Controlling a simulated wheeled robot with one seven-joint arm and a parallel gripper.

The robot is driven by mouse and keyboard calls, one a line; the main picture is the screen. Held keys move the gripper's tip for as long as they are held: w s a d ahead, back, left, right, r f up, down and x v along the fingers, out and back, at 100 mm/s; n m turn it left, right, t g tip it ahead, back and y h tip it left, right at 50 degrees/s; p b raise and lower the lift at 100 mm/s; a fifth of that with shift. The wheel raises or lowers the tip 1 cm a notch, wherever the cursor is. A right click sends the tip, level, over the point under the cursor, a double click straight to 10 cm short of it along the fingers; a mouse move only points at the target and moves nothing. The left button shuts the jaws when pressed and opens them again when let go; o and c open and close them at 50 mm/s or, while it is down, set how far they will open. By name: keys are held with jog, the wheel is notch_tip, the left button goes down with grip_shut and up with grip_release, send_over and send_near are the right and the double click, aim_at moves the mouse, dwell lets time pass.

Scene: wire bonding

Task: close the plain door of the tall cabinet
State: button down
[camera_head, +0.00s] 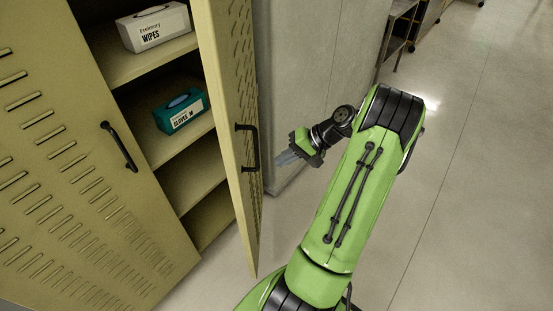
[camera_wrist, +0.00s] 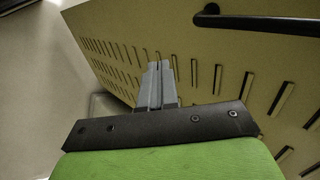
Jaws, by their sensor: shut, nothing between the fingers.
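The tall yellow-beige cabinet has its left door (camera_head: 45,165) closed, with rows of slots and a black handle (camera_head: 118,146). Its right door (camera_head: 228,100) stands open, swung out toward me and seen nearly edge-on. This door also shows slots, clearer in the wrist view (camera_wrist: 215,60), so it does not look fully plain. Its black handle (camera_head: 247,142) also shows at the wrist view's top right (camera_wrist: 255,22). My gripper (camera_head: 282,159) is shut and empty, right of the open door on its handle side, fingers pointing at it. In the wrist view the fingers (camera_wrist: 158,72) overlap the slotted face; I cannot tell whether they touch.
Inside the cabinet, a white wipes box (camera_head: 155,28) sits on an upper shelf and a teal gloves box (camera_head: 181,110) on the shelf below. A grey cabinet (camera_head: 318,60) stands just behind the open door. The floor (camera_head: 470,170) at the right is clear.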

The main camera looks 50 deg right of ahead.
jog(key=w+a+f, duration=0.1)
jog(key=w, duration=0.1)
jog(key=w+a+f+b, duration=0.1)
jog(key=w+a, duration=0.1)
jog(key=w+a+f+b, duration=0.1)
jog(key=w+a+f, duration=0.1)
jog(key=shift+w+f, duration=0.1)
jog(key=shift+w, duration=0.2)
